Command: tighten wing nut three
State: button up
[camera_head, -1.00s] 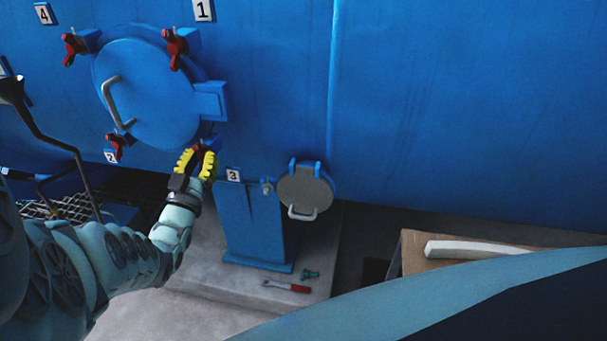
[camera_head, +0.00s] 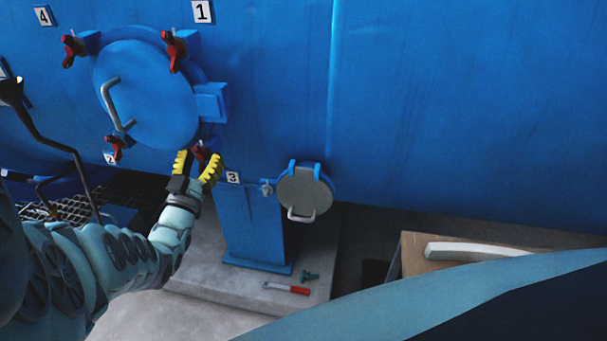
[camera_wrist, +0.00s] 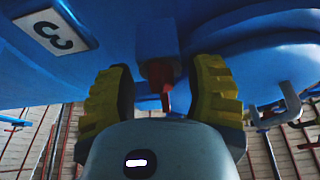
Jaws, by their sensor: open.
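Wing nut three (camera_head: 202,154) is red and sits at the lower right of the round blue door (camera_head: 150,95), left of the label 3 (camera_head: 232,177). My gripper (camera_head: 198,166) is open, with its yellow ribbed fingers apart at either side of this nut. In the wrist view, the red nut (camera_wrist: 166,98) hangs below a blue lug (camera_wrist: 158,45) and lies between the two fingers of my gripper (camera_wrist: 163,95). A gap shows on both sides of it.
Other red wing nuts sit near label 1 (camera_head: 202,11), label 4 (camera_head: 44,15) and label 2 (camera_head: 110,158). A small grey round cover (camera_head: 304,192) is at the right. A red-handled tool (camera_head: 288,288) and a green part (camera_head: 311,275) lie on the concrete plinth.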

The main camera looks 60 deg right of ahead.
jog(key=shift+a+f, duration=0.2)
jog(key=shift+a, duration=0.2)
jog(key=v, duration=1.1)
jog(key=shift+s, duration=0.25)
